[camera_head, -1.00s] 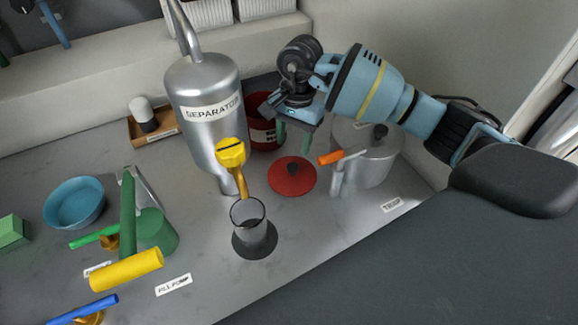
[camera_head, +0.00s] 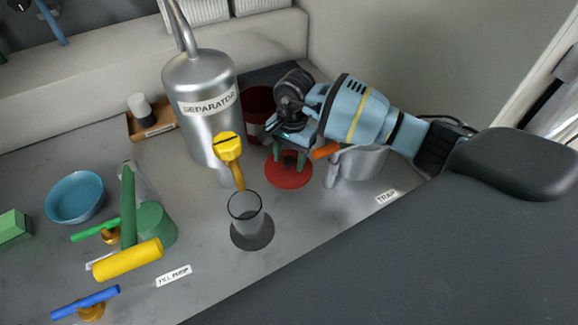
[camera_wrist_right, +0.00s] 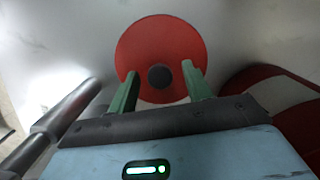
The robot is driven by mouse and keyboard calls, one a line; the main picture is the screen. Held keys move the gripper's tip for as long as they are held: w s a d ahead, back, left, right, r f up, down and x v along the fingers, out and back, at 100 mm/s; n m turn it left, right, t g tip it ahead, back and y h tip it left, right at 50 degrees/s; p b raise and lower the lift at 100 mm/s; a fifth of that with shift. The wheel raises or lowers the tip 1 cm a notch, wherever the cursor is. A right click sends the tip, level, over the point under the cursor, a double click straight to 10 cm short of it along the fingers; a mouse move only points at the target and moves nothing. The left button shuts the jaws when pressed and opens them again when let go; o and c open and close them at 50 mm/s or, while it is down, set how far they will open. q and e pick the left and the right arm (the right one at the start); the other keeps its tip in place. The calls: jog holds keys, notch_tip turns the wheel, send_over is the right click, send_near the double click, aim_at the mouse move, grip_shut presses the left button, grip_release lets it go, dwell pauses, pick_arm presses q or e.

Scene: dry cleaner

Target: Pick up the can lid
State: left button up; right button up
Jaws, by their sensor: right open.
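The can lid is a flat red disc with a dark round knob. In the head view the lid (camera_head: 288,176) lies on the grey counter in front of the dark red can (camera_head: 258,108). My right gripper (camera_head: 290,165) is just above the lid, pointing down, with its green fingers apart. In the right wrist view the lid (camera_wrist_right: 160,45) lies ahead, and its knob (camera_wrist_right: 159,77) sits between the two open fingertips (camera_wrist_right: 162,75). I cannot tell whether the fingers touch the lid. My left gripper is not in view.
The silver separator tank (camera_head: 202,115) stands left of the lid, with a yellow tap (camera_head: 229,149) over a glass beaker (camera_head: 246,212). A metal trap pot (camera_head: 363,163) with an orange-handled valve (camera_head: 326,151) stands close on the right. The counter's front right is clear.

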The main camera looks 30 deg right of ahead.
aim_at(289, 159)
jog(key=shift+f, duration=0.1)
jog(key=shift+c, duration=0.2)
jog(key=c, duration=1)
notch_tip(289, 159, up, 10)
